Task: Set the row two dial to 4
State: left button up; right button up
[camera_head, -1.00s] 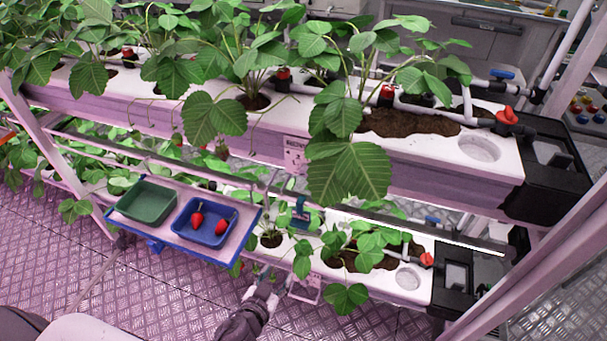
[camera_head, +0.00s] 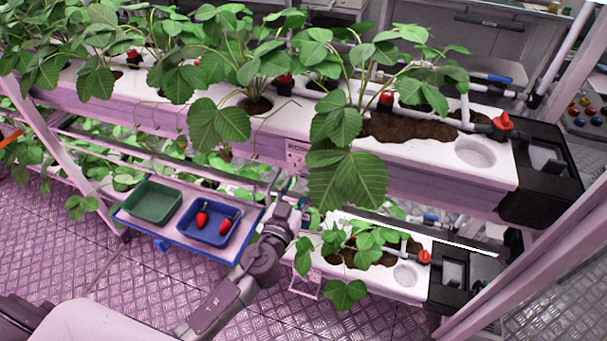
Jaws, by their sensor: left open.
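My left gripper (camera_head: 279,181) is raised, open and empty, in front of the upper rack's front wall, left of a small white row sign (camera_head: 296,158). Its arm comes up from the bottom left, in front of the lower rack. The sign's writing is too small to read. I cannot make out a numbered dial. A red valve knob (camera_head: 503,122) sits at the right end of the upper rack, and another red knob (camera_head: 425,257) at the right end of the lower rack. Which rack is row two I cannot tell. My right gripper is not in view.
A blue-edged shelf (camera_head: 183,235) left of my arm holds a green tray (camera_head: 178,191) and a blue tray (camera_head: 186,231) with two strawberries. Strawberry leaves (camera_head: 345,180) hang over the upper rack's front, right of the gripper. Black boxes (camera_head: 545,195) stand at the right ends.

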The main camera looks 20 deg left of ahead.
aim_at(305, 176)
pick_arm(q)
jog(key=shift+w, duration=1.6)
grip_shut()
